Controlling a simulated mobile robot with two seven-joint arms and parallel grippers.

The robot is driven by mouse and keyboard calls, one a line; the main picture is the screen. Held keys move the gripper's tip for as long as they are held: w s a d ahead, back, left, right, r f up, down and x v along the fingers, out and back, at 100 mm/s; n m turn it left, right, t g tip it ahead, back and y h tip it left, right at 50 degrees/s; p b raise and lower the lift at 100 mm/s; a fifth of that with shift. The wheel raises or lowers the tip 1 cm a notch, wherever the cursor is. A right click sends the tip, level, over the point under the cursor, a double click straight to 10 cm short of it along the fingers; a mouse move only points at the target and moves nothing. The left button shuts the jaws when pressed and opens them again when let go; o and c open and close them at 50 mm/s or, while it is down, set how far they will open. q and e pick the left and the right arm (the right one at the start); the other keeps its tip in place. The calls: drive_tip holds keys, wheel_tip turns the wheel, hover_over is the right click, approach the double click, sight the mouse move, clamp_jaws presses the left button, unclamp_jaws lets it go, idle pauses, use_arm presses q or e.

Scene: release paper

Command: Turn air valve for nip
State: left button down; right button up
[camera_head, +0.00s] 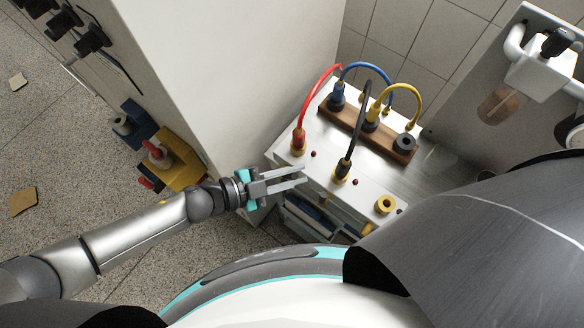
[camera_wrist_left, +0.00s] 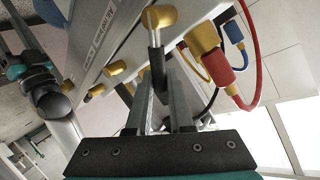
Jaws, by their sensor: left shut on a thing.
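My left gripper (camera_head: 302,177) reaches from the left to the near left corner of the white panel box (camera_head: 322,185). In the left wrist view its two fingers (camera_wrist_left: 164,82) are close together, shut on a valve handle (camera_wrist_left: 156,45) with a dark stem and a yellow elbow-shaped end. The fingertips partly hide the stem. Another yellow knob (camera_wrist_left: 114,68) sits farther along the same labelled panel face. In the head view the held handle cannot be made out. My right gripper is not in view.
Red (camera_head: 302,115), blue (camera_head: 372,67), yellow and black (camera_head: 361,120) hoses arch over the box top, close to the gripper. A tall pale cabinet (camera_head: 235,60) stands behind the arm.

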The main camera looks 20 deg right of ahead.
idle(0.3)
use_arm(q)
drive_tip(key=c, duration=0.8)
unclamp_jaws()
drive_tip(key=v, duration=1.5)
drive_tip(key=shift+p, duration=0.45)
drive_tip(key=shift+s+a, duration=0.1)
